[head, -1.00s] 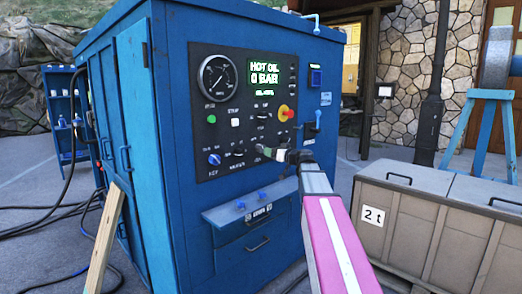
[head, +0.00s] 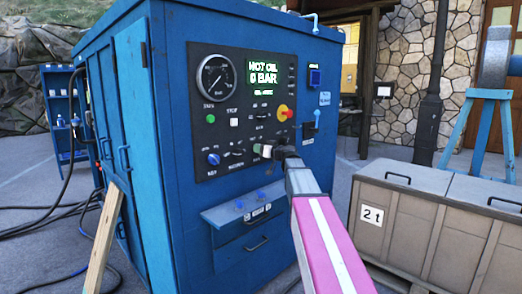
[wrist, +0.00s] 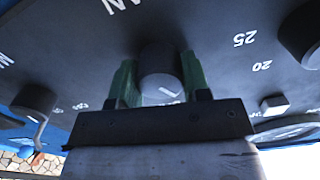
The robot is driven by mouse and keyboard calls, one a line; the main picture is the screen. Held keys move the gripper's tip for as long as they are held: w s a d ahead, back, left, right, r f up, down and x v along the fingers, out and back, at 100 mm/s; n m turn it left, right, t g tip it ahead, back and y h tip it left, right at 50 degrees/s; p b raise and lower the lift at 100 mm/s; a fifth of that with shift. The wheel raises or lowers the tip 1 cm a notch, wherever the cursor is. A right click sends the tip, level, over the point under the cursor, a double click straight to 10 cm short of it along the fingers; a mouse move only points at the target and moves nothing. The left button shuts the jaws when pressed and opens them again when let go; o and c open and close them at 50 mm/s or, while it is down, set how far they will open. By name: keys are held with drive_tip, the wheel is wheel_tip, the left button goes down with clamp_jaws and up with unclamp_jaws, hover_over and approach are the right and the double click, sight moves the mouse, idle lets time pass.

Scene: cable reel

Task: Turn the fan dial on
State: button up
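The blue cabinet's dark control panel (head: 222,135) fills the middle of the head view and holds several small dials. My gripper (head: 263,150) is at the panel's lower right part, at a small dial. In the wrist view, my gripper (wrist: 160,88) has one green finger on each side of a dark round knob (wrist: 160,65) with a pale mark on its face. The fingers look very close to the knob; whether they press on it I cannot tell. I cannot read a fan label, and my gripper partly hides the dial in the head view.
On the panel are a gauge (head: 216,76), a lit display reading 0 BAR (head: 264,70), a blue key knob (head: 213,159) and a red-and-yellow button (head: 284,113). Another knob (wrist: 36,100) is at left in the wrist view. A shelf (head: 243,205) juts out below. A chest (head: 410,225) stands right.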

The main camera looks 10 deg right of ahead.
idle(0.4)
drive_tip(key=m, duration=1.1)
drive_tip(key=shift+m, duration=0.6)
drive_tip(key=o, duration=0.9)
drive_tip(key=shift+s+d, duration=0.1)
drive_tip(key=v, duration=1)
drive_tip(key=shift+s+d, duration=0.2)
drive_tip(key=shift+s, duration=0.05)
